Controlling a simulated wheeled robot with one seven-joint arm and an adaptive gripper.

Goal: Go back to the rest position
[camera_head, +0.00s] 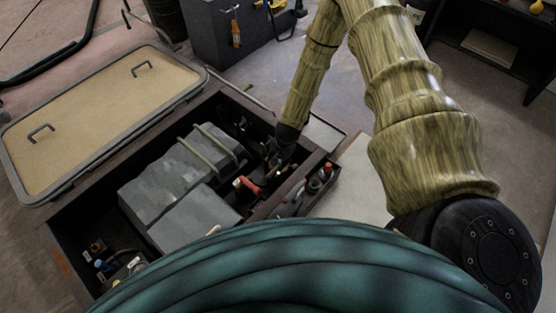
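Grey blocks (165,180) with two pale straps (208,150) fill the box's middle. A side tray (322,190) holds bottles. A tan lid with handles (95,105) lies at the left. A dark cabinet (220,38) and a shelf (500,55) stand behind; floor shows between them.

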